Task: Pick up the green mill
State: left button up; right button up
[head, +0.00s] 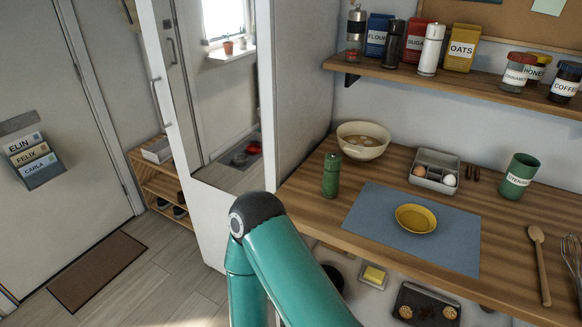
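The green mill (331,176) stands upright on the wooden counter (310,205), near its left end and in front of a cream bowl (363,141). Nothing touches it or covers it from this view. A teal arm of mine rises from the bottom of the picture and bends at a dark joint, to the left of and nearer than the mill. Neither of my grippers shows in the head view.
A blue mat (370,213) with a yellow dish (416,218) lies right of the mill. An egg tray (420,180), green mug (519,176) and wooden spoon (540,265) are farther right. A shelf (470,82) with jars and other mills hangs above.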

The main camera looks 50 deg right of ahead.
aim_at(330, 179)
jog(key=u, duration=0.25)
jog(key=i, duration=0.7)
jog(key=z, duration=1.85)
jog(key=k, duration=0.75)
jog(key=z, duration=0.25)
jog(key=i, duration=0.9)
jog(key=u, duration=0.05)
